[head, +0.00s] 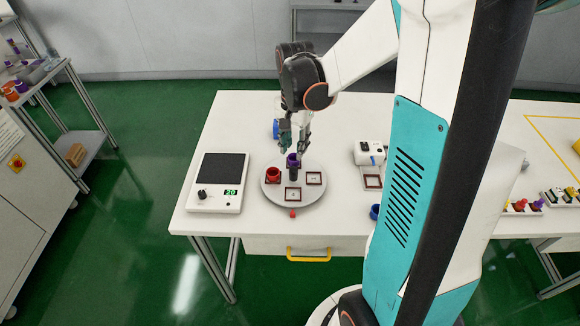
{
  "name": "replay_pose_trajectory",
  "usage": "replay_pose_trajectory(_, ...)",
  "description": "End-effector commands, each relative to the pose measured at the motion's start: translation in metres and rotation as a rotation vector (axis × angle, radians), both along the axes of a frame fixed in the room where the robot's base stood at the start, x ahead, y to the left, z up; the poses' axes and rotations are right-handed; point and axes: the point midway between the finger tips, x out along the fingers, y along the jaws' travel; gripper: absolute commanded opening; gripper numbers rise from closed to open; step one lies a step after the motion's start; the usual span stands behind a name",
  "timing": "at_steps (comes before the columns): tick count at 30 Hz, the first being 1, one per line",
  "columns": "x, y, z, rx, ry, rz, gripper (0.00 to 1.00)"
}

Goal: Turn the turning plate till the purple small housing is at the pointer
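The round grey turning plate (272,198) lies on the white table. A purple housing (293,159) is at its far side, partly hidden by a dark upright post (294,173) at the plate's middle. A red housing (272,174) sits in the left nest. The right nest (314,178) and the near nest (292,194) look empty. The red pointer (292,213) is at the plate's near edge, beside the near nest. My gripper (294,147) points down by the purple housing, fingers apart. I cannot tell whether it touches anything.
A scale (218,183) reading 20 stands left of the plate. A white device (369,153) stands to the right. A blue item (276,129) is behind my gripper, and a blue cup (374,212) is near the front edge. My arm hides part of the table's right side.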

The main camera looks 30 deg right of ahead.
Motion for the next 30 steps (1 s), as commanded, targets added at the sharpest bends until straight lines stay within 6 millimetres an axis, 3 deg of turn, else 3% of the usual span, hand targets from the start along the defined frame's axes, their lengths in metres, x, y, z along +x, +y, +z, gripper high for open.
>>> replay_pose_trajectory(6,0.001,0.0,-0.048,0.0,-0.001,0.001,0.3)
replay_pose_trajectory(15,0.001,0.001,-0.096,0.0,-0.001,0.001,0.3)
replay_pose_trajectory(21,0.0,0.001,-0.108,0.0,-0.001,0.001,0.3)
replay_pose_trajectory(30,0.0,0.001,-0.108,0.0,-0.001,0.001,0.3)
